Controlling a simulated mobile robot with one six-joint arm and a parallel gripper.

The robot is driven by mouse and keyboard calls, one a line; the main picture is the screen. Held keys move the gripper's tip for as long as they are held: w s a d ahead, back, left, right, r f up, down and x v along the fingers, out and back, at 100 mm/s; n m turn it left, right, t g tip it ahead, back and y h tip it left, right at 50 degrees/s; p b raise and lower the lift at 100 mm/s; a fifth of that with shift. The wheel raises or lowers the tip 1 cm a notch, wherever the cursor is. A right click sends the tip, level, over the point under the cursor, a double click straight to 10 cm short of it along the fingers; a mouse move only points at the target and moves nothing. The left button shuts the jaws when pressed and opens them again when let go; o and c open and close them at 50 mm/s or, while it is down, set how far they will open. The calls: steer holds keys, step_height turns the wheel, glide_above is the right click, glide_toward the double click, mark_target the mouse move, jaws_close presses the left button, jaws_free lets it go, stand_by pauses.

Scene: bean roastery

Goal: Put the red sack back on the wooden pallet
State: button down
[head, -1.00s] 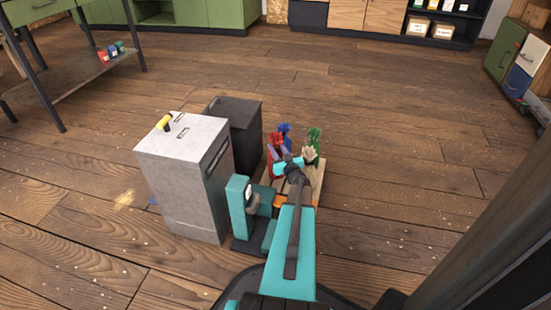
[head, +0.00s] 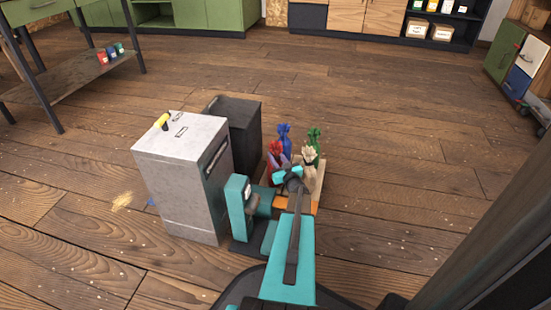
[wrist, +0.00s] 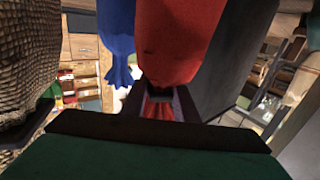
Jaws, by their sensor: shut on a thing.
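The red sack (head: 275,150) is at the left side of the wooden pallet (head: 318,192), upright in the head view. My gripper (wrist: 172,103) is shut on the gathered neck of the red sack (wrist: 175,45) in the wrist view. The arm hides part of the sack and of the pallet, so I cannot tell whether its bottom touches the boards. A blue sack (head: 284,137), a green sack (head: 314,138) and a cream sack (head: 309,161) stand on the pallet, behind and to the right of the red one.
A dark bin (head: 240,130) stands close to the left of the pallet. A pale grey cabinet (head: 180,180) with a yellow item (head: 163,122) on top is further left, beside a teal machine (head: 238,205). The floor to the right is clear.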

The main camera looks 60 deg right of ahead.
steer(key=c, duration=1.4)
jaws_free()
steer(key=shift+r, duration=0.1)
steer(key=shift+s+a, duration=0.2)
steer(key=shift+s, duration=0.1)
steer(key=p+v, duration=0.3)
steer(key=v, duration=0.8)
steer(key=shift+s+a, duration=0.1)
steer(key=shift+s, duration=0.05)
steer(key=shift+s, duration=0.1)
